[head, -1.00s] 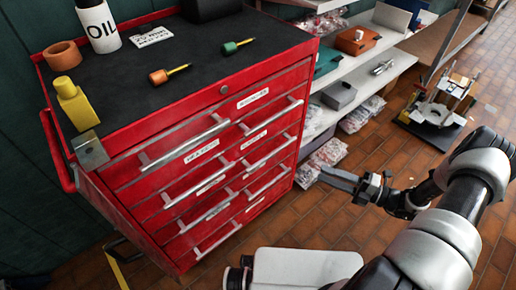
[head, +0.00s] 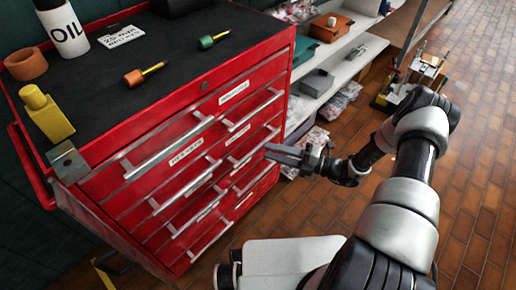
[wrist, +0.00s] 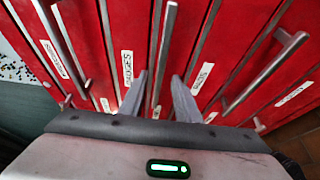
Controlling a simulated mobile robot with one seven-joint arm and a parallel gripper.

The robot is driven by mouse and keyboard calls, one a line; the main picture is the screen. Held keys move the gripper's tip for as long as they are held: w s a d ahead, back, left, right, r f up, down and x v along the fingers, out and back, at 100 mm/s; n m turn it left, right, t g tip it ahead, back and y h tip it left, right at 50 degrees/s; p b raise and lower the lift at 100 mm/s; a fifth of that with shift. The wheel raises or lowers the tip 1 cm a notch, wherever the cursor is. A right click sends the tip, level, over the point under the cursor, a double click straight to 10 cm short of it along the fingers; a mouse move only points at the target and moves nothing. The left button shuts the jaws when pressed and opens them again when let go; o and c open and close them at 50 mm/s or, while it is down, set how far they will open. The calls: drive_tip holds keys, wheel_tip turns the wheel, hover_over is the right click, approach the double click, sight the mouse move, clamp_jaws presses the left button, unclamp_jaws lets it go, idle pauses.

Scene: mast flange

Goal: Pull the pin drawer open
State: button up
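The red tool cabinet (head: 120,190) stands at the left with two columns of drawers, all apparently closed, with bar handles and white labels. I cannot read for sure which label marks the pin drawer. My gripper (head: 272,152) is in front of the right column, near its middle handles. In the wrist view my gripper (wrist: 160,84) has its two fingers apart and empty, pointing at the drawer fronts. A bar handle (wrist: 166,40) runs up from the gap between the fingers. A label (wrist: 127,68) is left of it and another label (wrist: 202,77) right. Contact cannot be told.
On the cabinet top are an oil bottle (head: 63,28), a yellow bottle (head: 46,112), a brown ring (head: 26,64) and two screwdriver-like tools. A metal plate (head: 68,160) sits at the front left corner. Shelves (head: 345,50) stand behind; the tiled floor (head: 470,180) at right is open.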

sight(260, 148)
drive_tip(key=x, duration=0.5)
drive_tip(key=shift+w+a, duration=0.15)
drive_tip(key=shift+a, duration=0.2)
clamp_jaws()
